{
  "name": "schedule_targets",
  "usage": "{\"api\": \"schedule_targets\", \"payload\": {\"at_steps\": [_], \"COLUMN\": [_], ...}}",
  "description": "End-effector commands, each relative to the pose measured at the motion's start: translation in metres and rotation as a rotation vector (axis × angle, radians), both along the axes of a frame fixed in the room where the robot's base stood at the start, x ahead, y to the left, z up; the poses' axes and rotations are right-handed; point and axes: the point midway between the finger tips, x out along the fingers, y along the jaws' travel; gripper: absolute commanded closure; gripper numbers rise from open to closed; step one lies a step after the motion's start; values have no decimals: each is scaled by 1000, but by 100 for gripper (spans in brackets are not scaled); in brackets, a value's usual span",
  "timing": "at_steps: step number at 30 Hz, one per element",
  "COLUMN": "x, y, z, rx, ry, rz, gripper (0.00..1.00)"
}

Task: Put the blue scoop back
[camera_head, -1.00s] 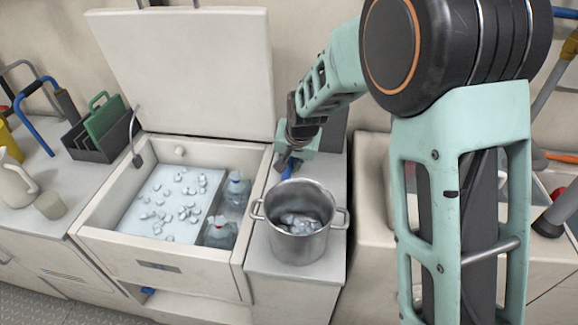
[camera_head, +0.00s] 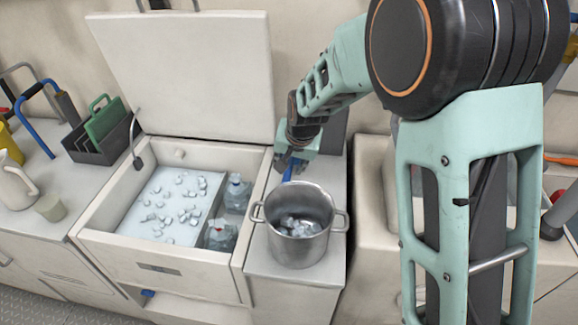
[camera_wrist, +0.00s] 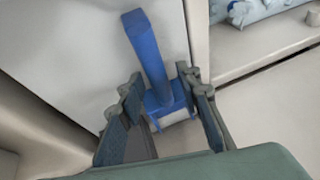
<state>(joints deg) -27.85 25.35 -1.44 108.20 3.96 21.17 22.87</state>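The blue scoop (camera_head: 288,172) is on the counter just behind the steel pot, partly hidden by my gripper. In the wrist view the scoop (camera_wrist: 149,55) shows a long blue handle, with its wider end between my fingers. My gripper (camera_head: 287,160) points down over it. In the wrist view the gripper's fingers (camera_wrist: 163,80) are spread on either side of the scoop, with gaps visible. The ice bin (camera_head: 91,232) stands open to the left, holding ice pieces.
The steel pot (camera_head: 300,250) with ice stands close in front of my gripper. The raised bin lid (camera_head: 185,75) rises at the left. Clear jugs (camera_head: 237,195) stand in the bin's right side. A dark rack with a green board (camera_head: 103,120) is farther left.

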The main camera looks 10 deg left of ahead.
Motion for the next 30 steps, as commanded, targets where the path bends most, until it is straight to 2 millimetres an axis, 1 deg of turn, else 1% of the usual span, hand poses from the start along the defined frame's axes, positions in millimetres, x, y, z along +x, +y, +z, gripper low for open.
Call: {"api": "schedule_targets", "payload": {"at_steps": [1,9,12,15,21,30], "x": [-3,-25,-31,-36,-41,-41], "y": [-2,-13,-17,-20,-22,-22], "z": [12,62,78,88,97,98], "rx": [2,1,1,1,-1,-1], "ry": [-3,-2,-2,-1,2,1], "rz": [0,0,-1,-1,0,0], "gripper": [68,68,68,68,68,68]}}
